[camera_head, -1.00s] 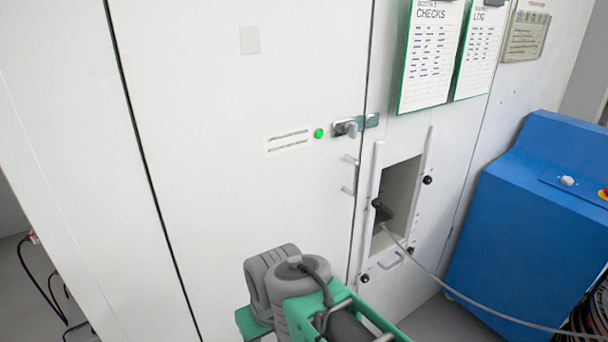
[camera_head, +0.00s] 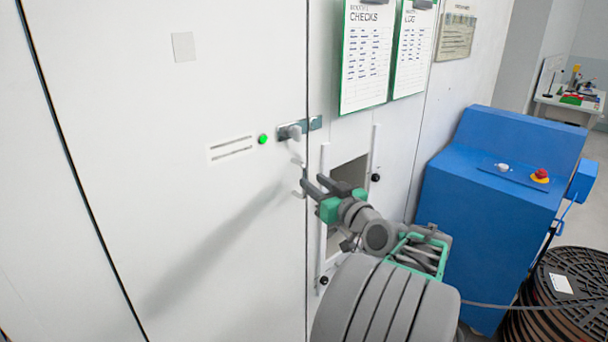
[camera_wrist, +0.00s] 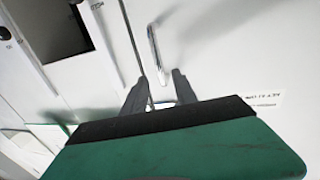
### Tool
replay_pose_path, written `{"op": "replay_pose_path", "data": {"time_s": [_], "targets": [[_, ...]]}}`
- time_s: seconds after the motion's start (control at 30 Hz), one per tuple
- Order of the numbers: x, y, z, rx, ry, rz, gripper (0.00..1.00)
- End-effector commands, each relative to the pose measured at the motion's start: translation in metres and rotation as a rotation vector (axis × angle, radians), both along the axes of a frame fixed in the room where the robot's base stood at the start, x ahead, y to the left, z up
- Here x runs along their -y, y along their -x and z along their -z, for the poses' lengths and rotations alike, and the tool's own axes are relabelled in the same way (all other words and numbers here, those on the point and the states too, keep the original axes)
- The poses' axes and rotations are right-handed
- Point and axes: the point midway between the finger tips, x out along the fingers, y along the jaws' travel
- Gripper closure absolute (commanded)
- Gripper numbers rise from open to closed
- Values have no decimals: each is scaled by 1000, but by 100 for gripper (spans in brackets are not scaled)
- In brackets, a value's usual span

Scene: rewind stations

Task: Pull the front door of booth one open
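The front door (camera_head: 120,130) of booth one is a large white panel. It looks shut, flush with the panel right of its seam. A latch with a grey knob (camera_head: 290,132) spans the seam. Below it is a slim pale pull handle (camera_head: 298,186), partly hidden by my fingers. My gripper (camera_head: 311,181) is at the handle's lower part, with two dark fingers apart. In the wrist view my gripper (camera_wrist: 158,88) is open, with the metal handle (camera_wrist: 154,48) in line between the fingers. I cannot tell whether they touch it.
A framed hatch opening (camera_head: 347,174) is right of the seam, behind my gripper. Clipboards (camera_head: 367,55) hang above. A blue machine (camera_head: 490,215) and a dark reel stack (camera_head: 570,285) stand at right. A green light (camera_head: 262,139) is left of the latch.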

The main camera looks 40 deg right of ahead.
Motion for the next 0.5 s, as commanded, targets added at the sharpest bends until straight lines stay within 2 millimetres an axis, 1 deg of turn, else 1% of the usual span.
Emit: {"op": "replay_pose_path", "data": {"time_s": [0.03,0.1,0.23,0.33,0.5], "targets": [[0,-12,-3,-2,-2,-6,66],[2,-26,-3,-1,-3,-6,66],[6,-45,-2,-3,-2,-4,66],[8,-52,-1,-3,-1,-1,66],[8,-54,0,-3,-1,-1,66]]}}
